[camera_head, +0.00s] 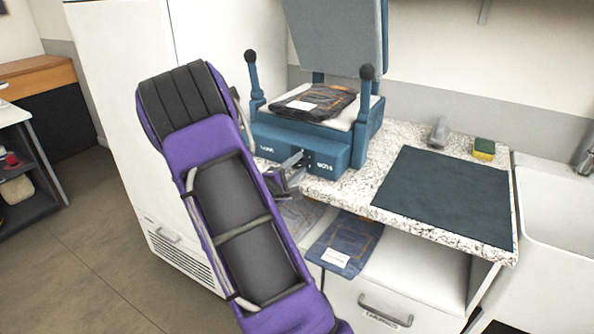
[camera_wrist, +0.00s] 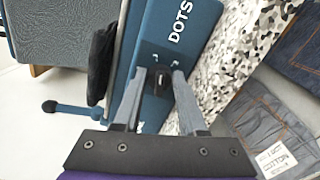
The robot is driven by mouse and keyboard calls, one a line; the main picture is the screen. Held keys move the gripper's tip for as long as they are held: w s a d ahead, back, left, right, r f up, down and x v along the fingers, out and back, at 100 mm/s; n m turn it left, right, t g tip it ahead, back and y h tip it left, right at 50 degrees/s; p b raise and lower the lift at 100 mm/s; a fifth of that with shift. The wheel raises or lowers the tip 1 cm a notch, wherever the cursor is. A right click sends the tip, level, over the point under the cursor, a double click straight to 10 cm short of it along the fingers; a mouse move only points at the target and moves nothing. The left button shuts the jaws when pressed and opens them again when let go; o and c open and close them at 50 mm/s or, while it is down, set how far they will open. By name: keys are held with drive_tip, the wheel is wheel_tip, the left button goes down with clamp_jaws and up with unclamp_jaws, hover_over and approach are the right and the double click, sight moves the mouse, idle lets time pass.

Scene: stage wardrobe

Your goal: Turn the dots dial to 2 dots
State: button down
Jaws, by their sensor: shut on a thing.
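The blue heat press (camera_head: 335,150) stands on the speckled counter, its upper plate raised. Its front carries two labels; the one reading DOTS (camera_wrist: 181,22) is clear in the wrist view. My gripper (camera_head: 300,160) reaches the front of the press from the left. In the wrist view my gripper (camera_wrist: 159,76) has its two grey fingers on either side of the small dark dots dial (camera_wrist: 158,80), shut on it. The fingers and the small size hide the dial's pointer and marks, so I cannot tell its setting. In the head view the dial is hardly visible.
A dark folded garment (camera_head: 315,101) with a white tag lies on the press bed. A dark mat (camera_head: 447,194), a grey object (camera_head: 439,133) and a sponge (camera_head: 484,149) lie to the right, beside a sink (camera_head: 560,215). Folded denim (camera_head: 345,243) lies below the counter.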

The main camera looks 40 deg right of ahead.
drive_tip(key=m, duration=0.4)
drive_tip(key=shift+f+m, duration=0.15)
drive_tip(key=shift+m, duration=2.15)
drive_tip(key=shift+f, duration=0.1)
drive_tip(key=shift+c, duration=2.3)
unclamp_jaws()
